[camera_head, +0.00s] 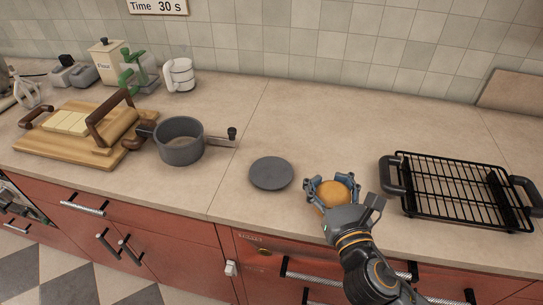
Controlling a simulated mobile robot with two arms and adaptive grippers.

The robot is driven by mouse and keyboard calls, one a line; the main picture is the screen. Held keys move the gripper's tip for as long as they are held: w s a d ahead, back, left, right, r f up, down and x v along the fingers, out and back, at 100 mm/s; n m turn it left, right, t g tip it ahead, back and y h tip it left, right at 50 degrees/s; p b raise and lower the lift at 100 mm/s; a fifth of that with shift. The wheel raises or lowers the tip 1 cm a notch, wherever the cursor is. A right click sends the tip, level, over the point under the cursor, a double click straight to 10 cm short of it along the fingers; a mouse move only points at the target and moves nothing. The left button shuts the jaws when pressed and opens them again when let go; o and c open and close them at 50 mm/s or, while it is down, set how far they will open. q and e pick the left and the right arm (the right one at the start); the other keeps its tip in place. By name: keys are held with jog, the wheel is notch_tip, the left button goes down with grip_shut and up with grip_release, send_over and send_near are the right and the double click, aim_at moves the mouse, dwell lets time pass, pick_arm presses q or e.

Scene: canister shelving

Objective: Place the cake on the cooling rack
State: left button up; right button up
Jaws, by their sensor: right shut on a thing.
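The cake (336,193) is a round golden-brown piece. My right gripper (332,190) is shut on it, with its fingers around the sides, over the counter near the front edge. Whether the cake touches the counter cannot be told. The cooling rack (450,188) is a black wire grid with thick dark handles at both ends, and it lies on the counter to the right of the gripper. Nothing lies on the rack. My left gripper is not in view.
A grey round disc (271,173) lies left of the cake. A grey pot (180,145) stands farther left, beside a wooden board (60,151) with pale blocks. A flour canister (108,62) and a white mug (179,75) stand at the back. The counter behind the cake is clear.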

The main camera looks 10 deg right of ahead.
jog(key=w+a+r+n+g+y, duration=0.1)
jog(key=a+r+n+y, duration=0.3)
jog(key=a, duration=0.8)
notch_tip(320, 180, up, 4)
jog(key=shift+w+r+y, duration=0.1)
jog(key=shift+w+y, duration=0.05)
jog(key=shift+y, duration=0.85)
jog(key=shift+a, duration=0.1)
jog(key=w+f, duration=0.3)
jog(key=w, duration=0.1)
jog(key=w+d+f, duration=0.1)
jog(key=w+f, duration=0.1)
jog(key=w, duration=0.2)
jog(key=w+f, duration=0.3)
jog(key=w, duration=0.2)
jog(key=shift+d+f, duration=0.15)
jog(key=shift+f, duration=0.2)
jog(key=f, duration=0.1)
jog(key=w+f, duration=0.1)
jog(key=f, duration=0.1)
jog(key=shift+f+b, duration=0.1)
jog(key=shift+b, duration=0.25)
jog(key=shift+f+p, duration=0.15)
jog(key=shift+p, duration=0.25)
jog(key=shift+f, duration=0.2)
